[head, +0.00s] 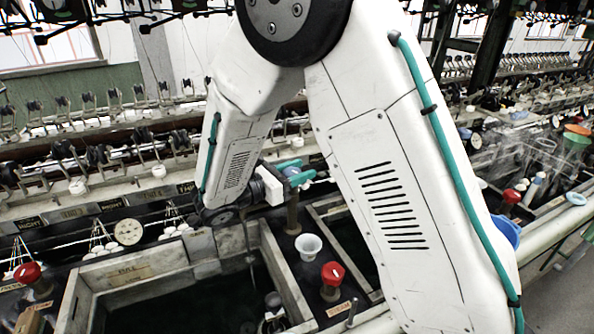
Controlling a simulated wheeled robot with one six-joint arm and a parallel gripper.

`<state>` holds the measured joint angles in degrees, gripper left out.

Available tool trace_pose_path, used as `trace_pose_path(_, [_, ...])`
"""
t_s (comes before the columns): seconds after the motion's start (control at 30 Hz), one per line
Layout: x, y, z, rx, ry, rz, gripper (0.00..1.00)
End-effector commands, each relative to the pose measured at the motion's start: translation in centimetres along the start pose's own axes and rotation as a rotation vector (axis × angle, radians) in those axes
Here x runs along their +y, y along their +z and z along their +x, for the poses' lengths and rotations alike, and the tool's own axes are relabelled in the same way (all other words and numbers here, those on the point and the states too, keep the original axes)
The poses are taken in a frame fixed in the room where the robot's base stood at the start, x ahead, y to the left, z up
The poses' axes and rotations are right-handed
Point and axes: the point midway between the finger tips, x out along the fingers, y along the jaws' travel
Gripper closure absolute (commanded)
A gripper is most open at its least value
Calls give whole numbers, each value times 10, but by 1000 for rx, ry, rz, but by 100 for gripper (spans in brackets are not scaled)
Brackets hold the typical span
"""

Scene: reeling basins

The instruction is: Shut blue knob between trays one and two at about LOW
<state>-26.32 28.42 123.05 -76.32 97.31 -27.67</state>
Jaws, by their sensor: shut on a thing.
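My gripper (294,174) is at the middle of the head view, with its teal fingers closed at the top of a brownish upright valve stem (292,213). The fingers and wrist cover most of the blue knob on that stem, and its pointer and any LOW mark cannot be read. The stem stands on the dark strip between the left tray (185,279), a stone-rimmed basin with dark water, and the right tray (325,212), which my arm partly hides.
Another red knob (28,272) is at far left. A blue bowl (507,231) shows right of my arm. Reeling machinery (100,160) runs behind.

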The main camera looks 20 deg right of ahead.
Motion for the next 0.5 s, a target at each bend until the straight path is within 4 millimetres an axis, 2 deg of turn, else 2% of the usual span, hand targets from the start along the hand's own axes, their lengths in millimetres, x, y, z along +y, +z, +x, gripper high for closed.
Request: trace_pose_path(0.5, [-6, -1, -2, 1, -367, 0, 82])
